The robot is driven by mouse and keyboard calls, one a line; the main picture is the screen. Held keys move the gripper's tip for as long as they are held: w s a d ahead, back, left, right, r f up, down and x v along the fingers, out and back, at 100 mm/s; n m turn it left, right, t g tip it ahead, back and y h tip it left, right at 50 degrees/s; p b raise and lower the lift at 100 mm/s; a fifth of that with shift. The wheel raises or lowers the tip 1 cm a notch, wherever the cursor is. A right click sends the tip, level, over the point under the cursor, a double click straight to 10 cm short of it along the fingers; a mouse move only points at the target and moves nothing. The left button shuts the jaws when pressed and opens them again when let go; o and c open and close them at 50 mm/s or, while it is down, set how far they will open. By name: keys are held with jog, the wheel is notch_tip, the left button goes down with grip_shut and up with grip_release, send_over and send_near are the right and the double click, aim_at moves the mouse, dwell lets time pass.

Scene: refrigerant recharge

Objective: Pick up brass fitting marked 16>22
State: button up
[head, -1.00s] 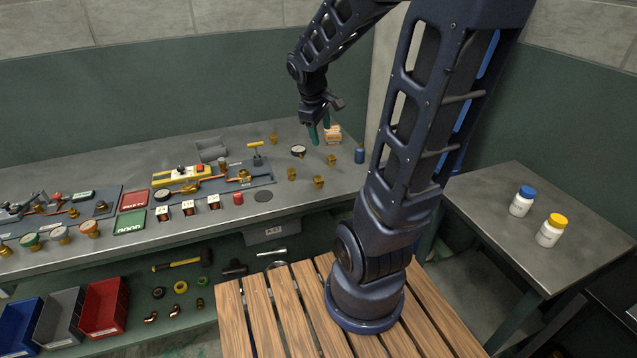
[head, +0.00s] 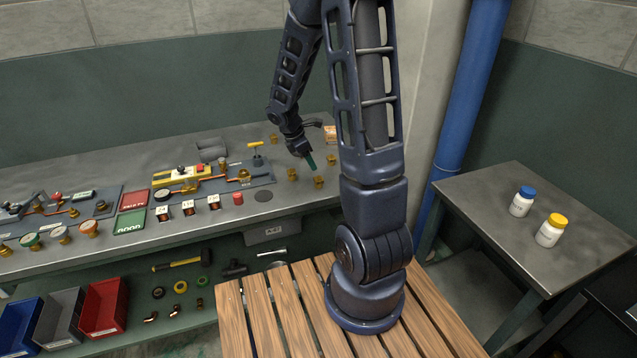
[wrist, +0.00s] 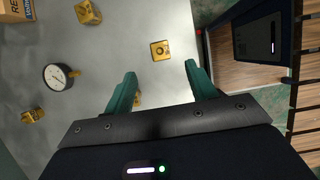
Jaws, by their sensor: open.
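Several small brass fittings stand on the right part of the workbench. In the head view, one fitting (head: 318,182) is near the front edge, another (head: 292,174) is to its left, and one (head: 274,138) is farther back. In the wrist view, a square-topped brass fitting (wrist: 160,50) lies ahead of and between my open fingertips. Others show at the top (wrist: 88,12), at the left (wrist: 34,115) and beside the left finger (wrist: 137,98), partly hidden. I cannot read any marking on them. My gripper (wrist: 160,71) is open and empty; its green fingers also show in the head view (head: 311,161).
A dial gauge (wrist: 59,77) and a cardboard box (wrist: 12,12) are at the left in the wrist view. The bench's edge runs close by. A side table (head: 590,235) holds two white bottles.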

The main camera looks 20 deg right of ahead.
aim_at(317, 178)
jog(key=x, duration=0.5)
jog(key=shift+f, duration=0.15)
jog(key=shift+a+x, duration=0.2)
jog(key=shift+x, duration=2.45)
jog(key=c, duration=1.1)
